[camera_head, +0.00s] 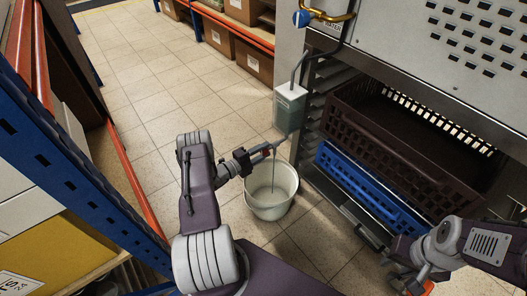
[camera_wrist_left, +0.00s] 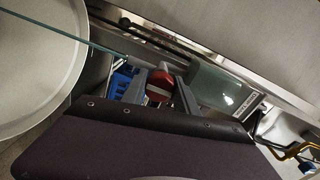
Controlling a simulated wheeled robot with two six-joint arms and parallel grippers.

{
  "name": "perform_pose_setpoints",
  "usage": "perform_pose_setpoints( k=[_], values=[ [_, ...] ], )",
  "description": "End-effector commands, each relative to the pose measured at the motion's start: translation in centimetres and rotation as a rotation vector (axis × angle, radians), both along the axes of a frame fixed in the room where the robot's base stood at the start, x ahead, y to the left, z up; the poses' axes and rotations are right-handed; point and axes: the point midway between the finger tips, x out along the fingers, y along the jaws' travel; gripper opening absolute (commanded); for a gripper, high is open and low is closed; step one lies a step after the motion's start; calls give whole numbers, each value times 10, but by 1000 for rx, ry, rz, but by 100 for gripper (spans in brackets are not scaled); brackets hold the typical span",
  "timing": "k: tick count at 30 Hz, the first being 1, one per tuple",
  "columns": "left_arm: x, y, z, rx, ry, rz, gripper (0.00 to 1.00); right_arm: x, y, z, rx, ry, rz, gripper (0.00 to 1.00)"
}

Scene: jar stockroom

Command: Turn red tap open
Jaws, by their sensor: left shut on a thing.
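The red tap (camera_head: 266,152) sits low on the pipe below a glass tank (camera_head: 290,108) of grey-green liquid. My left gripper (camera_head: 258,153) is shut on the tap. In the left wrist view the red tap (camera_wrist_left: 158,87) lies between the fingers of the left gripper (camera_wrist_left: 160,80). A thin greenish stream (camera_wrist_left: 60,32) runs from near the tap into a white bucket (camera_head: 271,211) on the floor below. The tank (camera_wrist_left: 215,88) also shows in the wrist view. My right gripper (camera_head: 418,284) is at the lower right, away from the tap; its fingers are unclear.
A dark brown crate (camera_head: 385,135) and a blue crate (camera_head: 365,188) stand in the rack to the right of the bucket. A blue and orange shelf (camera_head: 60,160) lines the left. Tiled floor (camera_head: 150,95) is clear between. A blue valve knob (camera_head: 301,18) is above the tank.

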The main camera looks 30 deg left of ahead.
Motion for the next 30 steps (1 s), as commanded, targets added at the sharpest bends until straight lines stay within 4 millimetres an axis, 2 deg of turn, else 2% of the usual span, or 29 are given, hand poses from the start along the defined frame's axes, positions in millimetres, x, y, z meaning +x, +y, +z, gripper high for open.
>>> perform_pose_setpoints(
  k=[1, 3, 13, 16, 24, 30],
  values=[
    [-1, 0, -1, -2, 5, 2, 40, 0, 0, 0, 0, 0, 0, 36],
    [-1, 0, -1, -1, 4, 2, 56, 0, 0, 0, 0, 0, 0, 36],
    [-3, 2, 1, -1, 2, 2, 56, 0, 0, 3, 0, 0, 0, 36],
    [-17, 9, 4, -3, 3, 6, 56, 0, 0, 12, 0, 0, 0, 36],
    [-71, 30, 6, -2, 2, 6, 56, 0, 0, 33, 0, 0, 0, 36],
    [-85, 35, 3, -2, 2, 2, 56, 0, 0, 35, 0, 0, 0, 36]
  ],
)
